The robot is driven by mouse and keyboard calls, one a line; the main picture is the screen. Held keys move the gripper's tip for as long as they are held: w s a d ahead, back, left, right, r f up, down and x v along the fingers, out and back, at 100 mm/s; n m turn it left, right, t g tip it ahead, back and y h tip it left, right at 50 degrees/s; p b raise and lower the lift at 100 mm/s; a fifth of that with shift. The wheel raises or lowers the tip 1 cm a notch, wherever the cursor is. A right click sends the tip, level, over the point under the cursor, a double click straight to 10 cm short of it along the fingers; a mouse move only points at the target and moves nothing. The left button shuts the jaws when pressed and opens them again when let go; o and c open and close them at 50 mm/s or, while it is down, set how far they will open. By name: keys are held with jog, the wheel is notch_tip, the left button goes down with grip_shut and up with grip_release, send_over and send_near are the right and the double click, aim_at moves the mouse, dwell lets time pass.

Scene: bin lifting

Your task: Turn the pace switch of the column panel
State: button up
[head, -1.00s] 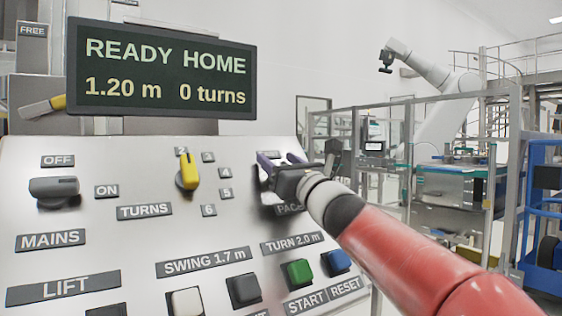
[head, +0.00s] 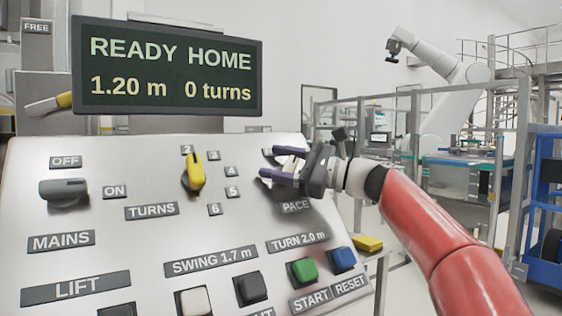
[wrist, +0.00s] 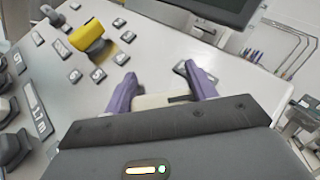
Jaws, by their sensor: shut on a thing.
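The column panel (head: 120,230) is a sloped pale plate with labels, knobs and buttons. The PACE label (head: 296,205) is at its upper right, just below my gripper (head: 276,163). The purple fingers stand apart, one on each side of the cream pace switch (wrist: 160,101), and are shut on it. In the wrist view my gripper (wrist: 162,85) hides part of the switch. In the head view the fingers and dark gripper body mostly hide the switch, so its pointing direction is unclear.
The yellow TURNS knob (head: 194,172) and grey MAINS knob (head: 64,190) are to the left. Green (head: 303,271) and blue (head: 342,259) buttons are below. A display (head: 168,66) above reads READY HOME, 1.20 m, 0 turns.

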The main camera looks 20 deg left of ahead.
aim_at(291, 165)
jog(key=shift+s+f+n+g+h, duration=0.1)
jog(key=shift+n+g+h, duration=0.3)
jog(key=shift+n+g, duration=0.4)
jog(key=shift+s+n+g+h, duration=0.15)
jog(key=shift+n+g+h, duration=0.25)
jog(key=shift+n+g, duration=0.25)
jog(key=o, duration=1)
jog(key=d, duration=0.2)
jog(key=w+d, duration=0.1)
jog(key=d, duration=0.4)
jog(key=shift+w+d+f, duration=0.2)
jog(key=shift+d, duration=0.1)
